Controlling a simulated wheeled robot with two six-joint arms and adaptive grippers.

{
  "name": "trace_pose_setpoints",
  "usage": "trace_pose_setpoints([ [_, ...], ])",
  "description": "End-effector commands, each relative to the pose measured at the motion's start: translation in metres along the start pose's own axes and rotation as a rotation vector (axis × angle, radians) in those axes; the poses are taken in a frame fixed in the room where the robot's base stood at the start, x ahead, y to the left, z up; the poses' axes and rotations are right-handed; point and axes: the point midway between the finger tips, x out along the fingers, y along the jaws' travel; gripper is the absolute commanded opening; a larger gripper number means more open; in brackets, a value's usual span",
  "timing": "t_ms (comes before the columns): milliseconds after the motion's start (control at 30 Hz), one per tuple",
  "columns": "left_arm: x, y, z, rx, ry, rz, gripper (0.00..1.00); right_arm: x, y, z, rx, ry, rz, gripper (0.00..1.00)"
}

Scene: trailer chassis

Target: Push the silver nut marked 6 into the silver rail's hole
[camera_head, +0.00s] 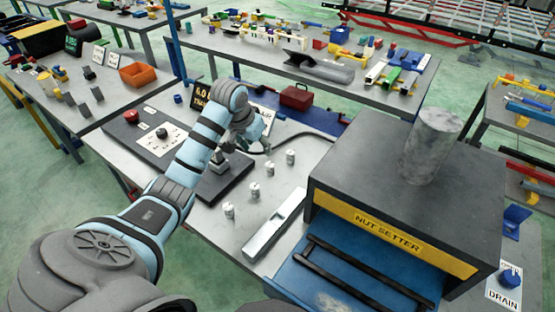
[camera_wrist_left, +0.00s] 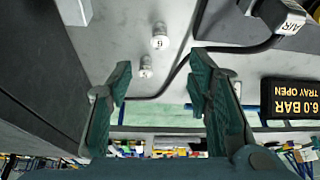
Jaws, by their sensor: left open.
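The silver rail (camera_head: 274,226) lies on the table, left of the nut setter. Several small silver nuts stand upright in a loose row beside it, among them one near the rail (camera_head: 228,210) and one farther back (camera_head: 291,157). In the left wrist view, a nut with a small mark (camera_wrist_left: 146,73) stands between and beyond my fingers, with another nut (camera_wrist_left: 159,38) behind it. The marks are too small to read surely. My left gripper (camera_wrist_left: 162,78) is open and empty; it also shows in the head view (camera_head: 240,146), partly hidden by its wrist. The rail's hole is not clear to see.
The dark nut setter (camera_head: 395,215), with its blue tray (camera_head: 345,285) out, stands on the right. A black base with a pale block (camera_head: 220,165) is close to my left gripper. A black hose (camera_head: 300,136) curves behind the nuts. A display (camera_wrist_left: 291,98) reads 6.0 BAR, TRAY OPEN.

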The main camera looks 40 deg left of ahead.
Motion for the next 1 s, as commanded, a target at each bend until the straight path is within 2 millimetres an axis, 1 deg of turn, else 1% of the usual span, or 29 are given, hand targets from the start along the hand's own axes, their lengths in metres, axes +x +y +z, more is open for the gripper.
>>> trace_pose_setpoints([
  [67, 0.005, 0.002, 0.001, -0.001, -0.003, 0.006, 0.46, 0.001, 0.0, -0.001, 0.0, 0.002, 0.0, 0.4],
  [133, 0.017, 0.002, 0.003, -0.005, -0.006, 0.007, 0.46, 0.002, 0.0, -0.002, 0.0, 0.003, 0.0, 0.4],
  [300, 0.063, -0.005, 0.007, -0.017, -0.007, 0.002, 0.46, 0.007, 0.0, 0.003, 0.0, -0.003, 0.0, 0.4],
  [400, 0.083, -0.007, 0.007, -0.019, -0.005, -0.001, 0.46, 0.009, -0.001, 0.008, -0.001, -0.012, 0.0, 0.4],
  [567, 0.104, -0.007, 0.004, -0.018, -0.005, -0.001, 0.46, 0.012, 0.0, 0.01, -0.001, -0.014, 0.001, 0.4],
  [733, 0.138, -0.006, 0.001, -0.016, -0.005, 0.0, 0.46, 0.023, 0.001, 0.006, -0.002, -0.006, 0.003, 0.4],
  [833, 0.145, -0.007, 0.001, -0.014, -0.004, -0.002, 0.46, 0.024, 0.001, 0.004, -0.002, -0.003, 0.004, 0.4],
  [1000, 0.143, -0.006, 0.0, -0.013, -0.003, -0.003, 0.46, 0.023, 0.001, 0.004, -0.002, -0.002, 0.004, 0.4],
])
